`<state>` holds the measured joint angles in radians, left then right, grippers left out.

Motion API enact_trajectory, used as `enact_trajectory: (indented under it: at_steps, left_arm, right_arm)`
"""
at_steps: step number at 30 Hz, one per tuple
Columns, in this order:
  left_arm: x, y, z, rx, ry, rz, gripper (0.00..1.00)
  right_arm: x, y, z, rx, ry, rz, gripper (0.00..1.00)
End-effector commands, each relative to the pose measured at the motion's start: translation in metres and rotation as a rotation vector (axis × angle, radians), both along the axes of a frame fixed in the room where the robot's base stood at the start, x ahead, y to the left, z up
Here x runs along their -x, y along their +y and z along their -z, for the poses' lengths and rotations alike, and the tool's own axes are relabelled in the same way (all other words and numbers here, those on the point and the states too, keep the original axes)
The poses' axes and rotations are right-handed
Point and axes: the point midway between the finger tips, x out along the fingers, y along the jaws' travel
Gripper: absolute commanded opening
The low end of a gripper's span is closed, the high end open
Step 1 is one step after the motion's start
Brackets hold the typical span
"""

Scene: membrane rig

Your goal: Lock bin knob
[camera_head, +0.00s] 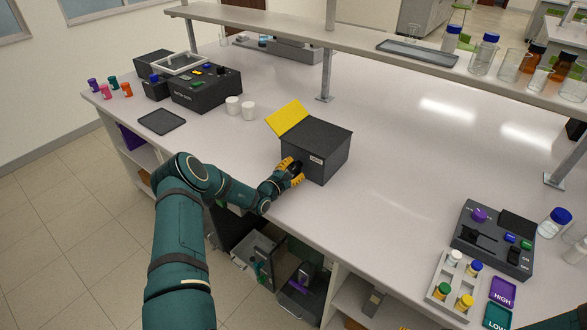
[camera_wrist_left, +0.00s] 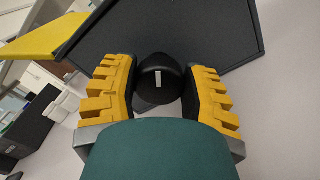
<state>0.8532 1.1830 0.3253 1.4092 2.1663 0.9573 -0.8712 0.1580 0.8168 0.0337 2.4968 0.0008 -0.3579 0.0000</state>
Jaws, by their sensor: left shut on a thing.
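The bin (camera_head: 325,145) is a dark grey box near the front edge of the bench, with a yellow flap (camera_head: 288,118) standing out at its upper left and a small label on its front. The black round knob (camera_wrist_left: 160,80) with a white mark sits on the bin's face in the left wrist view. My left gripper (camera_head: 294,170) has yellow fingers and is at the bin's front left. In the left wrist view its fingers (camera_wrist_left: 162,92) are on both sides of the knob, shut on it. The white mark looks nearly upright in that view.
Two white cups (camera_head: 240,107) and a dark control box (camera_head: 205,87) stand left of the bin. A shelf (camera_head: 360,40) on posts runs behind. Another device (camera_head: 492,238) and a vial rack (camera_head: 453,281) are at the right. The bench right of the bin is clear.

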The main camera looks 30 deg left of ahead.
Motion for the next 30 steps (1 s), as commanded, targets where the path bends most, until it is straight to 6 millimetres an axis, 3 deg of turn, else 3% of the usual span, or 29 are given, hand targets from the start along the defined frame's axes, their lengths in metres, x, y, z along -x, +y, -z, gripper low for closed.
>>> enact_trajectory:
  at_steps: [14, 30]
  left_arm:
    - [-0.001, -0.001, 0.002, -0.452, -0.038, 0.000, 0.11]
    - [0.000, -0.001, 0.004, -0.876, -0.070, 0.000, 0.11]
  right_arm:
    - [0.000, 0.000, 0.010, 0.001, 0.000, 0.002, 0.77]
    - [0.000, 0.001, 0.035, 0.005, 0.001, 0.003, 0.77]
